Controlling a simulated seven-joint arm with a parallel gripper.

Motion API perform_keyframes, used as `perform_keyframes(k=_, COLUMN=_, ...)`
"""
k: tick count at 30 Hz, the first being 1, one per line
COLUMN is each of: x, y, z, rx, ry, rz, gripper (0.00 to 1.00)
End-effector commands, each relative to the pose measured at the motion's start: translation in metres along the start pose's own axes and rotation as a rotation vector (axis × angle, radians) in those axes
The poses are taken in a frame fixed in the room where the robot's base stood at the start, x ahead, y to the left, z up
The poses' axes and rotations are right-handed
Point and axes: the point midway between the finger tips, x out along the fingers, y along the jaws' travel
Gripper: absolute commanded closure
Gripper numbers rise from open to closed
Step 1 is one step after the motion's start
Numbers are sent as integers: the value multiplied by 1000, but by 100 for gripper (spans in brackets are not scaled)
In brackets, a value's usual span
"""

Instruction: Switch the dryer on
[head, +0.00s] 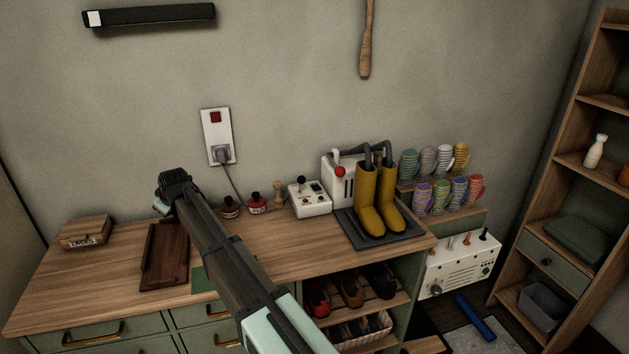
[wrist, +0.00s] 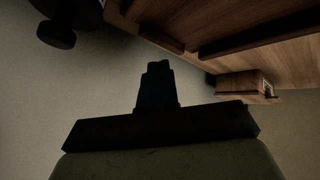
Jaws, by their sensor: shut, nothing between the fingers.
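The boot dryer (head: 341,186) is a white unit at the back right of the bench, with a red-knobbed lever (head: 340,171) on its front left. Its grey pipes bend over into a pair of yellow boots (head: 370,205), which stand on a dark tray (head: 352,234). On the wall to the left is a white socket plate (head: 209,131) with a red square switch (head: 216,117) and a plugged-in grey cord. My gripper (head: 166,200) is above the left part of the bench, left of and apart from the plate and dryer. In the wrist view my gripper (wrist: 157,75) is shut and empty.
A small white control box (head: 309,199) with a black knob, polish jars (head: 256,203) and a wooden brush stand between my arm and the dryer. A labelled wooden box (head: 87,233) is at left, a dark wooden tray (head: 165,255) below my gripper.

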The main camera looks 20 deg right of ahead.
Motion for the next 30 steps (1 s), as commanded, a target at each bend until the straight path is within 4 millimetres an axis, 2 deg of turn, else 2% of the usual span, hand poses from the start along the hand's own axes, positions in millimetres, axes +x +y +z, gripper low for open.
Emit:
perform_keyframes(k=3, x=-8, y=5, z=13, rx=116, ry=-50, rz=-142, gripper=100)
perform_keyframes(k=9, x=-32, y=5, z=24, rx=262, ry=-112, rz=-389, gripper=100)
perform_keyframes(k=14, x=-56, y=10, z=29, rx=349, ry=-151, rz=-543, gripper=100)
perform_keyframes(k=18, x=-75, y=22, z=34, rx=429, ry=-203, rz=-631, gripper=100)
perform_keyframes(k=23, x=-91, y=47, z=45, rx=555, ry=-301, rz=-652, gripper=100)
perform_keyframes(k=30, x=-101, y=92, z=66, rx=775, ry=-464, rz=-535, gripper=100)
